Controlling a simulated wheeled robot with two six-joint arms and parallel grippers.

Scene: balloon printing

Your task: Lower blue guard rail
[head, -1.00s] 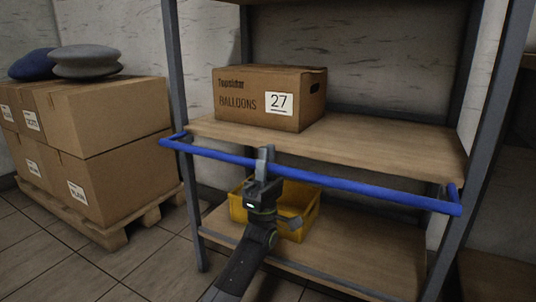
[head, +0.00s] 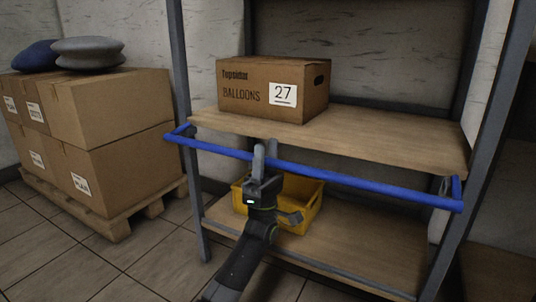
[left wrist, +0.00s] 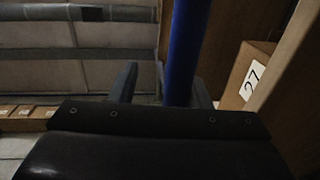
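The blue guard rail (head: 345,179) runs across the front of the shelf rack, standing out from the posts just below the edge of the middle shelf. My left gripper (head: 265,160) is at the rail, left of its middle, with fingers pointing up. In the left wrist view, the rail (left wrist: 186,45) passes between the two spread fingers of my left gripper (left wrist: 162,85), closer to the right finger. The fingers look open around the rail, not clamped; contact is hard to tell. My right gripper is not in view.
A cardboard balloon box (head: 272,90) marked 27 stands on the middle shelf (head: 390,140). A yellow crate (head: 305,207) sits on the lower shelf behind my left arm. Stacked boxes (head: 110,135) on a pallet (head: 125,222) stand left of the rack, with cushions on top.

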